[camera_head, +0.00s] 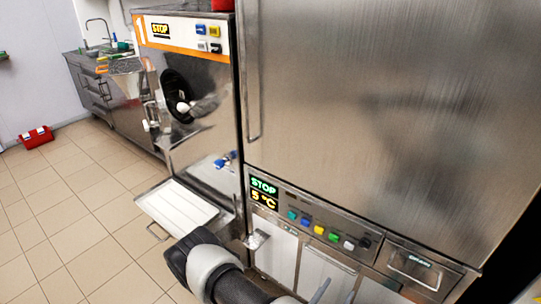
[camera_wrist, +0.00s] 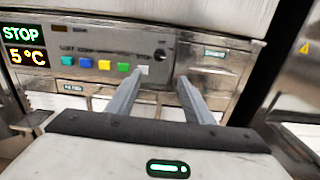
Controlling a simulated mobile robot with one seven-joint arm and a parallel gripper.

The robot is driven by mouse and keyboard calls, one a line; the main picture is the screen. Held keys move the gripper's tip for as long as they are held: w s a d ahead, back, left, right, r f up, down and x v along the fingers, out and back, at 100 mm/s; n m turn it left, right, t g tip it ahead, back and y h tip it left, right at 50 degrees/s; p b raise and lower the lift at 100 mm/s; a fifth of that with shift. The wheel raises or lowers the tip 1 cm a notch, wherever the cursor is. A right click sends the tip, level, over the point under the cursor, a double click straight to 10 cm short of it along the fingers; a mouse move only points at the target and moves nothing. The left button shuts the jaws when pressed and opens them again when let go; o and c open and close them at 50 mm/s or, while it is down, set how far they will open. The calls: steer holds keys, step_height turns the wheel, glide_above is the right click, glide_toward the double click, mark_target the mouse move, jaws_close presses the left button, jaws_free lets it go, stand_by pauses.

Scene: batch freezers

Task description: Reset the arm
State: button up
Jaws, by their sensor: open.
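My gripper (camera_wrist: 163,84) shows in the wrist view with its two grey fingers apart and nothing between them. It points at the button panel (camera_wrist: 118,58) of the large steel freezer. The white button lies behind the left fingertip; I cannot tell whether they touch. In the head view my arm (camera_head: 215,272) reaches in from the bottom, and a grey fingertip shows at the lower edge below the panel (camera_head: 318,226). The rest of the gripper is cut off there.
The steel freezer door (camera_head: 375,110) fills the right side. A batch freezer (camera_head: 190,100) with an orange-trimmed panel stands to the left, its white tray (camera_head: 180,208) jutting out low.

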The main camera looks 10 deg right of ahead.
step_height(320, 180, up, 23)
steer(key=s+m+g+p, duration=0.2)
steer(key=s+m+g, duration=0.1)
steer(key=m+g, duration=1.35)
steer(key=s+a+r+m+t+y+p, duration=0.1)
steer(key=a+r+m+t+y, duration=0.3)
steer(key=r, duration=0.6)
steer(key=s+a+r+m+t+y+p, duration=0.1)
steer(key=a+r+m+t+y, duration=0.4)
steer(key=a+r+y, duration=0.4)
step_height(320, 180, up, 2)
steer(key=shift+a+r+t+y, duration=0.15)
steer(key=shift+a+t+y, duration=0.2)
steer(key=shift+t, duration=0.4)
steer(key=shift+d+m, duration=0.1)
steer(key=shift+m, duration=0.15)
